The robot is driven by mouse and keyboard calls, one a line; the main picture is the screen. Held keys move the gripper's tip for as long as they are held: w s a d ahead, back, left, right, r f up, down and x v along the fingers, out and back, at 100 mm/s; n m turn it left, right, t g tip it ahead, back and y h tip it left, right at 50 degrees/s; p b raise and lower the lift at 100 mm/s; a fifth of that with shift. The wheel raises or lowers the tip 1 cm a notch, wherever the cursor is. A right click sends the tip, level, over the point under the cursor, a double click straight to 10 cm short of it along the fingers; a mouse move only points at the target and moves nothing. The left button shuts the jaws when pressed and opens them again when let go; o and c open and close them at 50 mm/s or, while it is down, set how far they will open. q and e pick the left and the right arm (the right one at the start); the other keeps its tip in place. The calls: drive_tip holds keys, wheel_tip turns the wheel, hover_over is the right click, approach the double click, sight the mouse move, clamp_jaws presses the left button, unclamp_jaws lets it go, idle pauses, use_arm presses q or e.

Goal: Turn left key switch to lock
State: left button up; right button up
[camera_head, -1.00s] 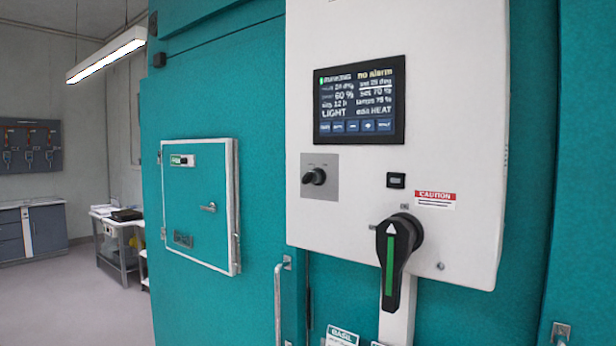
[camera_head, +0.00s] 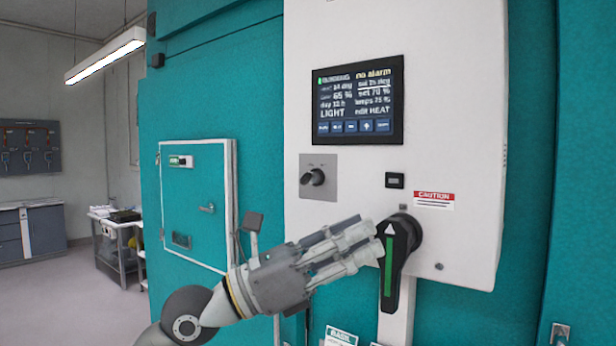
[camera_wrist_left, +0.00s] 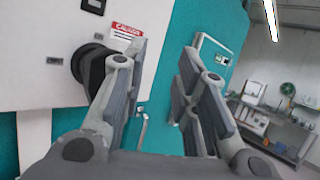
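A black key switch (camera_head: 313,177) sits on a grey square plate on the white control panel in the head view. Its knob tilts slightly. I do not see it in the left wrist view. My left gripper (camera_head: 372,243) is below and right of the switch, with its fingers pointing right, just beside the large black rotary handle (camera_head: 389,270) with a green stripe. In the left wrist view the fingers (camera_wrist_left: 163,62) are spread with nothing between them. The handle (camera_wrist_left: 94,72) is partly hidden behind the left finger. Whether they touch is unclear. My right gripper is not in view.
The white panel (camera_head: 468,120) carries a lit screen (camera_head: 358,100), a small black display (camera_head: 395,180) and a caution label (camera_head: 434,200). A teal hatch (camera_head: 196,203) is to the left. A cart (camera_head: 120,245) stands farther left beside open floor.

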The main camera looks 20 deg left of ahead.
use_arm(q)
drive_tip(key=w+a+r+t+y, duration=0.4)
drive_tip(key=w+a+y, duration=0.1)
drive_tip(key=a+y, duration=0.25)
drive_tip(key=n+t+y, duration=0.1)
drive_tip(key=t+y, duration=0.1)
drive_tip(key=y, duration=0.4)
approach(303, 175)
drive_tip(key=w, duration=0.1)
drive_tip(key=p+x, duration=0.5)
drive_tip(key=x, duration=0.4)
drive_tip(key=shift+d, duration=0.15)
drive_tip(key=shift+w+d+f, duration=0.15)
drive_tip(key=shift+w+d, duration=0.1)
drive_tip(key=shift+w, duration=0.4)
drive_tip(key=shift+c, duration=0.2)
clamp_jaws()
drive_tip(key=shift+f, duration=0.1)
